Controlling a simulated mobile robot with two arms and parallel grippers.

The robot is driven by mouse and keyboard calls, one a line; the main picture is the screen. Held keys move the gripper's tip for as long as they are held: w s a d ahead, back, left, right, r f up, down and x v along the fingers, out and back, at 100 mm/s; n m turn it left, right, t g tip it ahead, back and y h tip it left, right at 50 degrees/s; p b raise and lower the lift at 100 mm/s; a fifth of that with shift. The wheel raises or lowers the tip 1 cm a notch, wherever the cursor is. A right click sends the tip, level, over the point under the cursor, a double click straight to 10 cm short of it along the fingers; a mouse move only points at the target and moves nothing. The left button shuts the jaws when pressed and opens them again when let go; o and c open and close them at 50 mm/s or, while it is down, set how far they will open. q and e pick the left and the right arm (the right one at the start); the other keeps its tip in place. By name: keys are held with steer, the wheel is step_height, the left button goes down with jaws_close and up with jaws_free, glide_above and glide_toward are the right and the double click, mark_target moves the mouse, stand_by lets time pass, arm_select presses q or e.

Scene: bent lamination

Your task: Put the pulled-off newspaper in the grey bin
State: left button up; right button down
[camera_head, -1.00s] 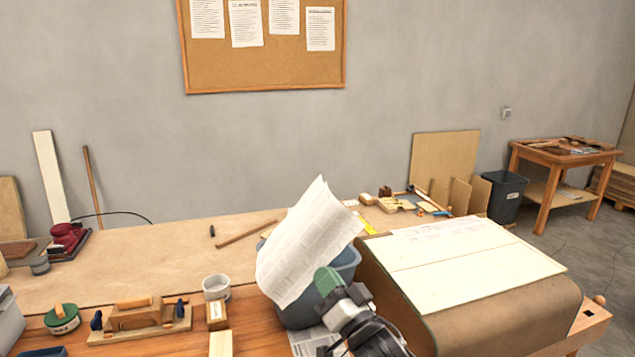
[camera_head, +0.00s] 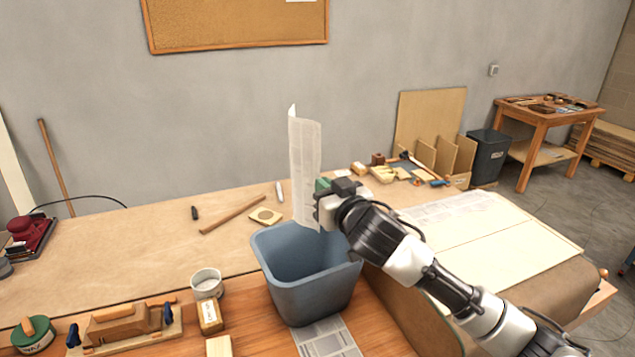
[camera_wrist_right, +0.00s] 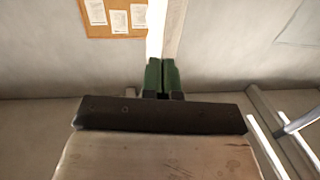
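The newspaper (camera_head: 304,165) is a white printed sheet, upright and seen nearly edge-on in the head view. My right gripper (camera_head: 322,187) is shut on its lower right edge, with the sheet's lower end just above the bin's back rim. In the right wrist view the green fingertips (camera_wrist_right: 161,74) are together with the pale sheet (camera_wrist_right: 165,28) rising from them. The grey-blue bin (camera_head: 310,296) stands open on the bench, below and slightly left of the gripper; its visible inside looks empty. My left gripper is in neither view.
Newspaper lies flat (camera_head: 326,340) in front of the bin, and another sheet lies on the pale panel (camera_head: 480,230) at right. A dark bin (camera_head: 488,157) stands behind on the floor.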

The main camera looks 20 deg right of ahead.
steer(key=s+f+b, duration=0.1)
steer(key=f+b, duration=0.1)
steer(key=b, duration=0.4)
glide_above(321, 233)
steer(key=s, duration=0.2)
step_height(321, 233, down, 4)
arm_select(q)
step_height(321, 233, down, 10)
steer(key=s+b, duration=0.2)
steer(key=b, duration=0.1)
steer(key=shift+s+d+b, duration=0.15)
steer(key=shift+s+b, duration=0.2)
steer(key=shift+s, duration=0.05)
arm_select(e)
steer(key=f, duration=0.5)
steer(key=shift+w+d+f, duration=0.1)
steer(key=shift+d+f, duration=0.1)
steer(key=shift+f, duration=0.05)
steer(key=c, duration=1.8)
jaws_free()
steer(key=o, duration=0.5)
